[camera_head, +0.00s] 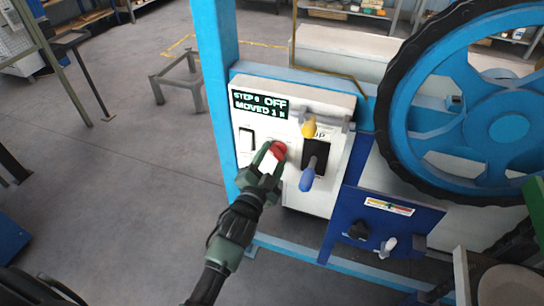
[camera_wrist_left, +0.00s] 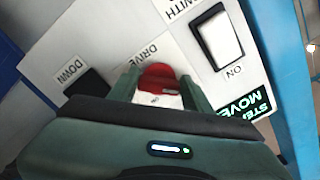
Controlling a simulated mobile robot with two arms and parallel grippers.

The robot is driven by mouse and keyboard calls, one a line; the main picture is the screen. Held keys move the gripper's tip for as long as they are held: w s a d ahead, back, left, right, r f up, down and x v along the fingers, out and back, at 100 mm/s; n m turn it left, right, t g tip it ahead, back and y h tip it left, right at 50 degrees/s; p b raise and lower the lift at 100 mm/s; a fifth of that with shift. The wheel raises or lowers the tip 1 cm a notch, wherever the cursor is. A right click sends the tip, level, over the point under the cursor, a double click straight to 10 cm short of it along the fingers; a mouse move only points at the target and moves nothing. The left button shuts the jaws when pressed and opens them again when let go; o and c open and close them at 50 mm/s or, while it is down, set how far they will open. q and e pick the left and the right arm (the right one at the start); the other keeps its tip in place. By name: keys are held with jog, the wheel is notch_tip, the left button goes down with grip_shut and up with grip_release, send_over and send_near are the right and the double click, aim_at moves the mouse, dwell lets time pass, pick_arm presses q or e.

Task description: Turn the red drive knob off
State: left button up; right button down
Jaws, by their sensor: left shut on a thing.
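The red drive knob (camera_head: 278,150) is on the white control panel (camera_head: 243,170). In the left wrist view the red knob (camera_wrist_left: 160,78) sits between my two fingers, below the label DRIVE. My left gripper (camera_head: 269,151) is shut on it, with the green fingers on either side; it also shows in the left wrist view (camera_wrist_left: 160,90). The display (camera_head: 260,104) at the panel's top reads "STEP 6 OFF" and "MOVED", with the end hard to read. My right gripper is not in view.
A rocker switch (camera_head: 246,139) is left of the knob. A large blue wheel with a black rim (camera_head: 388,118) stands farther right. A blue post (camera_head: 213,70) borders the panel's left.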

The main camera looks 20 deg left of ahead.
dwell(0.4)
pick_arm(q)
jog(key=o, duration=1.4)
jog(key=shift+c, duration=0.2)
jog(key=s+b, duration=0.1)
jog(key=s, duration=0.6)
jog(key=shift+s+a, duration=0.15)
jog(key=shift+s, duration=0.25)
jog(key=shift+f, duration=0.15)
